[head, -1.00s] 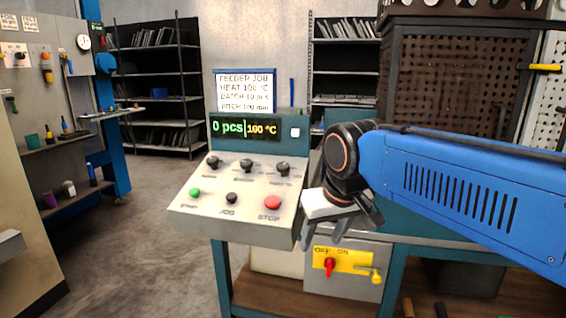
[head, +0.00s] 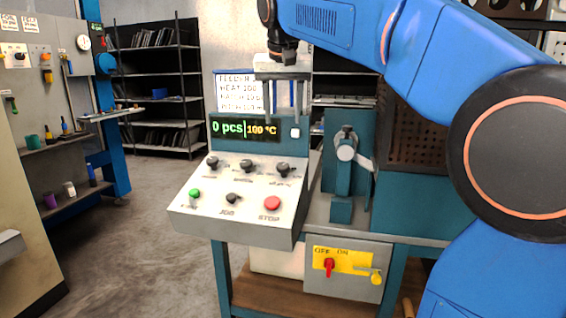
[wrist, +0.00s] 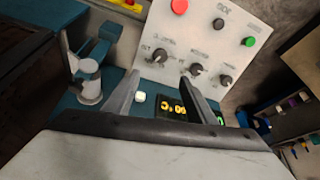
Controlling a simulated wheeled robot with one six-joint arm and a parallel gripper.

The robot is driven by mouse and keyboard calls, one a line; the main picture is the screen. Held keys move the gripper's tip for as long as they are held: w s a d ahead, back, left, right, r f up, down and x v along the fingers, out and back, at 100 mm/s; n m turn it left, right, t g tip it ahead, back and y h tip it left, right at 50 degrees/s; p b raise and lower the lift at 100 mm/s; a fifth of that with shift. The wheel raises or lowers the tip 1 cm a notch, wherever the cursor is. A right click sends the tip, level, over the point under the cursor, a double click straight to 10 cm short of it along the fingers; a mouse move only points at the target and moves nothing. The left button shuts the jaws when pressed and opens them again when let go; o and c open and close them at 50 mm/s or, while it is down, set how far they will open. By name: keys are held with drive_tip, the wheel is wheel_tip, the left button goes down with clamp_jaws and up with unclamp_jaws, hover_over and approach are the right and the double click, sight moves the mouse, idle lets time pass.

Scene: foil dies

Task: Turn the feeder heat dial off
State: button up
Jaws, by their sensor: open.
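The feeder control panel (head: 240,205) has a row of three black dials: left (head: 213,162), middle (head: 247,166) and right (head: 283,169). Their labels are too small to read, so I cannot tell which is the heat dial. The wrist view shows the dials from the opposite side, one (wrist: 160,55) near my fingertips in the picture. The display (head: 245,129) reads 0 pcs and 100 °C. My gripper (head: 283,108) is open and empty, pointing down in front of the job sign, above the panel's right half. It touches no dial.
Below the dials are a green button (head: 195,193), a black JOG knob (head: 232,198) and a red STOP button (head: 272,203). A teal machine with a grey lever (head: 346,150) stands right of the panel.

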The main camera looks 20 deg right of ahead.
sight(283, 165)
drive_tip(key=x, duration=1.7)
drive_tip(key=shift+f, duration=0.1)
drive_tip(key=c, duration=1)
